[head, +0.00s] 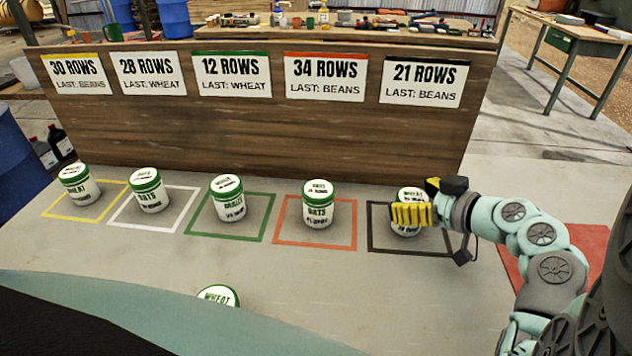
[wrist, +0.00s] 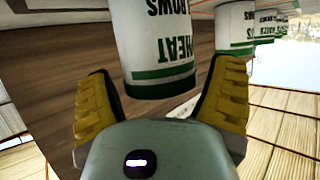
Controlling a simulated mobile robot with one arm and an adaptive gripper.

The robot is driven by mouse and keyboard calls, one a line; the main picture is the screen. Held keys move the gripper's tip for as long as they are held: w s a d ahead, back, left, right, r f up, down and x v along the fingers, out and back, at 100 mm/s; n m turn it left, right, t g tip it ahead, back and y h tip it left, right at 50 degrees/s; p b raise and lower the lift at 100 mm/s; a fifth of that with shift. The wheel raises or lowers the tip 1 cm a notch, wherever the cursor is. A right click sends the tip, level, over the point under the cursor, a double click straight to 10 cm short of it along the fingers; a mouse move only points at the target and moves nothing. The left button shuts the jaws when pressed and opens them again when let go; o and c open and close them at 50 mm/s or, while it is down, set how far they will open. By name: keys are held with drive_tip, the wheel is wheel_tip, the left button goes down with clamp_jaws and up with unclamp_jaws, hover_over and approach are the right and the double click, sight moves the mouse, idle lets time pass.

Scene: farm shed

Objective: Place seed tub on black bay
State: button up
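A white seed tub with a green lid, labelled WHEAT (head: 408,228), stands upright inside the black-outlined bay (head: 385,250) at the right end of the row. My gripper (head: 412,214) is beside this tub, its yellow fingers overlapping it in the head view. In the wrist view the tub (wrist: 158,50) appears upside down between and beyond the spread fingers, with a gap on each side. My gripper looks open. Another tub (head: 218,294) marked WHEAT stands at the front, its lower part hidden by my body.
Tubs stand in the yellow (head: 78,186), white (head: 149,190), green (head: 229,199) and orange (head: 318,206) bays. A wooden board behind carries row signs; the one above the black bay (head: 424,82) reads 21 ROWS, LAST: BEANS. A red patch (head: 588,240) lies to the right.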

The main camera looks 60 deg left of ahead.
drive_tip(key=shift+o, duration=0.9)
drive_tip(key=shift+r, duration=0.15)
drive_tip(key=shift+w+d+r+p, duration=0.1)
drive_tip(key=shift+d+p, duration=0.05)
drive_tip(key=shift+p, duration=0.15)
drive_tip(key=s+b+v, duration=0.1)
drive_tip(key=v, duration=1)
drive_tip(key=shift+w+d+r, duration=0.15)
drive_tip(key=shift+w+d, duration=0.2)
drive_tip(key=shift+w, duration=0.1)
